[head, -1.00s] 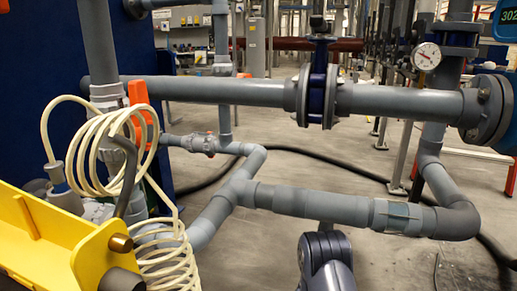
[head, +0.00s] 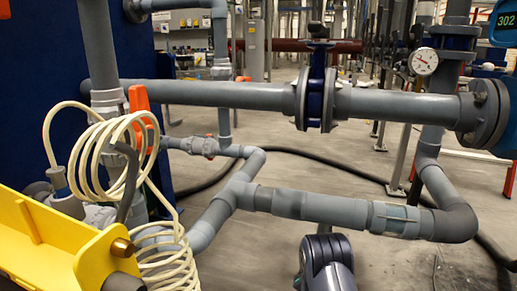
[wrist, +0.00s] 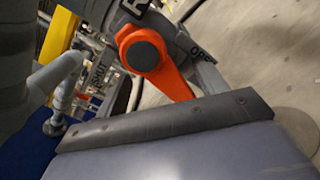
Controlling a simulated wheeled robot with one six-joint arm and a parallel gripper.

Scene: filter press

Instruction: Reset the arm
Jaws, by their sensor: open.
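My gripper (wrist: 165,125) shows in the wrist view as a broad grey block with a dark bolted edge across the bottom; it is open, and nothing is seen held in it. An orange valve lever (wrist: 170,80) with a dark round hub lies just beyond that edge, between the marks SHUT on the left and OPEN on the right. Whether it touches the gripper cannot be told. In the head view, my dark arm joint shows at the bottom centre, and the gripper is out of sight. An orange lever (head: 140,112) stands upright on the left pipe there.
A cream coiled hose (head: 112,150) hangs at the left above a yellow beam (head: 50,240). A grey lower pipe (head: 320,208) crosses behind my arm joint. A blue flanged valve (head: 318,85) and a gauge (head: 424,61) sit higher.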

